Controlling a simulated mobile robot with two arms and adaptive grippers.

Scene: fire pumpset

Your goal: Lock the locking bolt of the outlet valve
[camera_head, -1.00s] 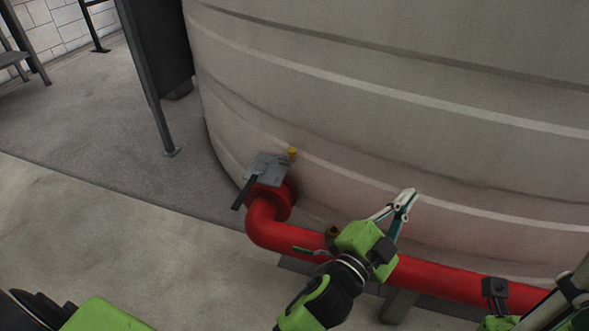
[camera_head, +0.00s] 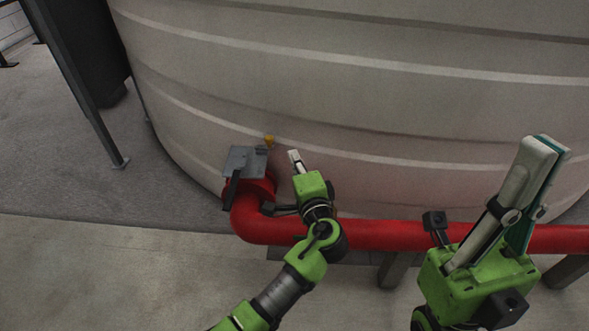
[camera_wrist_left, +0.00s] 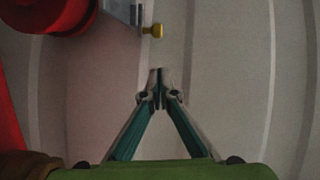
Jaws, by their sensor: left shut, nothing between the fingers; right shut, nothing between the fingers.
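The valve's dark handle (camera_head: 231,188) points down beside the red flange (camera_head: 262,188). In the left wrist view the bolt's yellow knob (camera_wrist_left: 155,31) is above and slightly left of my left gripper's fingertips (camera_wrist_left: 159,74), with a gap between. My left gripper (camera_head: 295,158) is shut and empty, just right of the bolt in the head view. My right gripper (camera_head: 538,152) is shut and empty, raised at the right.
The large beige tank (camera_head: 380,110) fills the background. A red pipe (camera_head: 390,235) runs right from the valve along the tank's base, on grey supports (camera_head: 393,270). Dark metal legs (camera_head: 80,90) stand at the left. The floor at left front (camera_head: 100,270) is clear.

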